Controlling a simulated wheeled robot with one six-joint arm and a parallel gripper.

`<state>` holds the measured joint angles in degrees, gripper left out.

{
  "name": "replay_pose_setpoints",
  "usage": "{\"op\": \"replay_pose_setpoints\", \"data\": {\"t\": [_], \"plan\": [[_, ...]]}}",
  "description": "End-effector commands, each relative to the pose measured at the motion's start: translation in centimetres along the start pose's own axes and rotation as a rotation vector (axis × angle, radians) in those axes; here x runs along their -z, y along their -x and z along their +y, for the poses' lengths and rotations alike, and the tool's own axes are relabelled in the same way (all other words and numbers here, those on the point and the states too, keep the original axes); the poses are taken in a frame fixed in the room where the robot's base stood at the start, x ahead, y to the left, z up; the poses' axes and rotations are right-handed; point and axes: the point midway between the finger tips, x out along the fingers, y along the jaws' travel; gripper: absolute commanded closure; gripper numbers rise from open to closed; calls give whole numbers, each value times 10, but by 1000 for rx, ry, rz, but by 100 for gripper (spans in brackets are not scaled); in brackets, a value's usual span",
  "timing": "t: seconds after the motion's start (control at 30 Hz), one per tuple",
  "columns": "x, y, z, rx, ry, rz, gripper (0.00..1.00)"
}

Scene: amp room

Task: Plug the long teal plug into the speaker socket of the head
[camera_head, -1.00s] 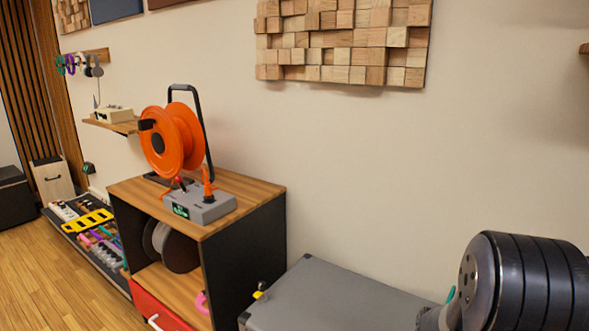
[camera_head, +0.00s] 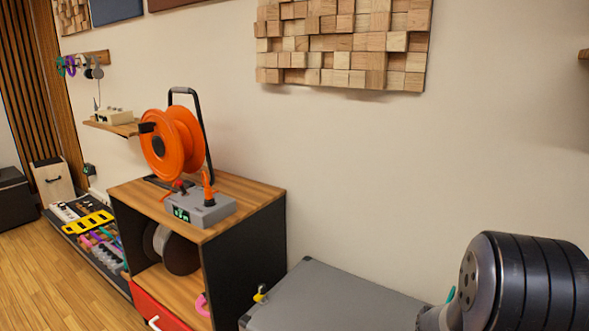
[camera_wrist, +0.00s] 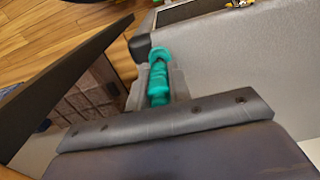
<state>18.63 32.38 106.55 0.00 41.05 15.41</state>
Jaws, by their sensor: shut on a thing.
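The teal plug (camera_wrist: 157,76) is in my gripper (camera_wrist: 158,92) in the wrist view, held between the two grey fingers. It points away from my wrist, and its front end shows past the fingertips. A grey box-like body (camera_wrist: 235,70) lies just right of the plug, with a dark panel (camera_wrist: 185,12) edged in gold at its top. I cannot make out a speaker socket. In the head view a small teal bit (camera_head: 450,294) shows beside my arm at the lower right, next to a grey-topped box (camera_head: 330,297); my gripper's fingers are hidden there.
A wooden-topped cabinet (camera_head: 255,183) stands left of the grey-topped box, carrying an orange cable reel (camera_head: 172,143) and a small grey device (camera_head: 203,208). A yellow plug (camera_head: 260,293) sits at the grey box's left edge. The wall behind is close. Wooden floor (camera_head: 60,270) is open at the left.

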Motion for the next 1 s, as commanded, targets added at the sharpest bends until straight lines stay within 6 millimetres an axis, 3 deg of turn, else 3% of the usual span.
{"op": "replay_pose_setpoints", "data": {"t": [1.0], "plan": [[0,43,0,0,0,0,100]]}}
